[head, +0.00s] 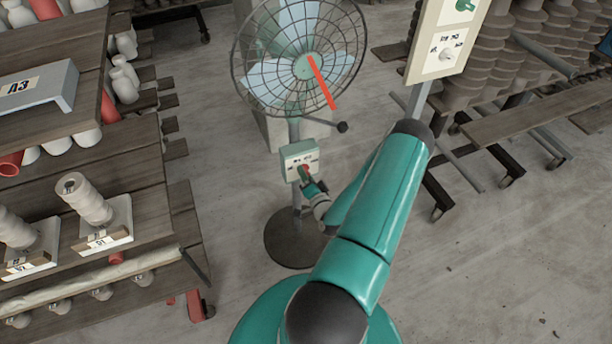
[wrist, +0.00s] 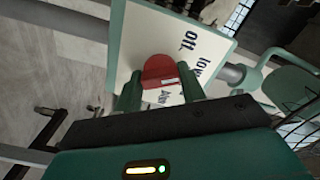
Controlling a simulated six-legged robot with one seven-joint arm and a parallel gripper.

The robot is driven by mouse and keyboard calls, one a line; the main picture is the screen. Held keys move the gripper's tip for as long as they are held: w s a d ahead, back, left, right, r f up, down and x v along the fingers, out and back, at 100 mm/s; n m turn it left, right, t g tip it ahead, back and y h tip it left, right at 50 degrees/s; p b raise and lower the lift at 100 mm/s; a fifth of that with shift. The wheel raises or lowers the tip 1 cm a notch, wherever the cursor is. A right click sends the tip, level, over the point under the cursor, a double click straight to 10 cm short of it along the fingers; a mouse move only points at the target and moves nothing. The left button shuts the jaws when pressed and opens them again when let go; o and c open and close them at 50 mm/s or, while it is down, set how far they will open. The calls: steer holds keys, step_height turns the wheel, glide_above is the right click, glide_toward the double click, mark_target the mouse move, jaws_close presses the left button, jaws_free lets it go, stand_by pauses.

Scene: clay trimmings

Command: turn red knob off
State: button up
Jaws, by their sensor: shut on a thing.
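The red knob (head: 304,168) sits on the front of a small pale control box (head: 291,154) on the stand of a floor fan (head: 298,62). In the wrist view the red knob (wrist: 158,68) lies on a white panel (wrist: 143,32) with a green edge. Its printed labels include "Off" and "low"; another is partly covered. A small white mark shows on the knob's lower right edge; which label it points to is unclear. My gripper (wrist: 159,80) is shut on the knob, one green finger on each side. In the head view my gripper (head: 309,183) reaches the box from below.
A second panel (head: 446,43) with a green and a white knob stands at upper right. Wooden shelves (head: 68,160) with spools and pottery line the left. Racks (head: 540,105) stand at the right. Grey floor around the fan's round base (head: 285,249) is mostly clear.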

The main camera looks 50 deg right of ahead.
steer(key=shift+n, duration=3.5)
steer(key=o, duration=1)
steer(key=v, duration=1.3)
steer(key=shift+s+a+f, duration=0.1)
steer(key=shift+s+a, duration=0.05)
steer(key=shift+s, duration=0.2)
